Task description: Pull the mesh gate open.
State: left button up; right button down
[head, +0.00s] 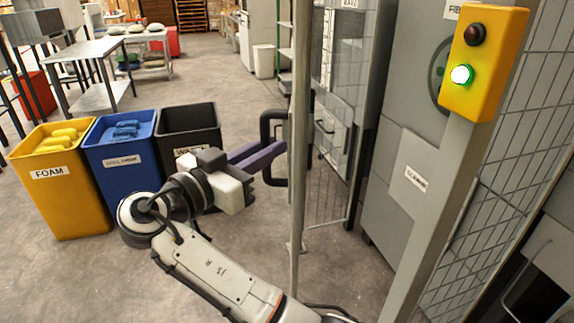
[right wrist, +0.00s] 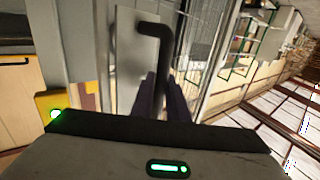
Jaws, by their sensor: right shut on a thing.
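The mesh gate (head: 298,210) shows nearly edge-on in the head view, its thin upright metal frame right of my gripper. A black bar handle (head: 270,118) stands out from the left side of that frame. My right gripper (head: 270,153) has its purple fingers shut on the handle's upright bar. In the right wrist view, the handle (right wrist: 153,30) runs down between the fingers of my gripper (right wrist: 163,88). A wide gap shows between the gate's near upright and the post (head: 440,180) with the signal box. My left gripper is not in view.
The yellow signal box (head: 485,60) has its green lamp lit. Grey machinery (head: 385,200) stands beyond the gap. Yellow (head: 75,195), blue (head: 130,180) and black (head: 190,120) bins stand left, close behind my right arm. Concrete floor is clear around the gate's foot.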

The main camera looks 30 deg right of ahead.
jog(key=shift+w+a, duration=0.5)
jog(key=shift+a, duration=0.3)
jog(key=c, duration=1.7)
grip_release()
jog(key=shift+c, duration=0.2)
